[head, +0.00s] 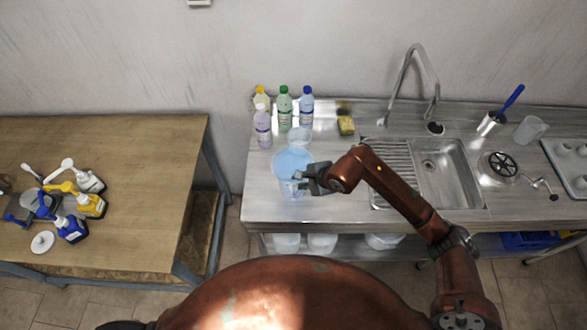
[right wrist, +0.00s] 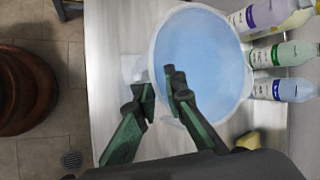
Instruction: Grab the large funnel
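A wide, round, translucent vessel with a blue inside (head: 292,160) stands on the steel counter. It fills much of the right wrist view (right wrist: 205,62), where its pale rim shows. A small clear piece (head: 300,136) sits just behind it; I cannot tell whether either is the large funnel, as no spout shows clearly. My right gripper (head: 308,181) is at the vessel's right front side. In the right wrist view (right wrist: 158,86) its fingers are apart, near the rim, one outside and one over the blue; contact cannot be told. My left gripper is not seen.
Several bottles, including a green-capped one (head: 284,107), stand behind the vessel, beside a sponge (head: 346,125). The sink (head: 445,180) and tall faucet lie to the right.

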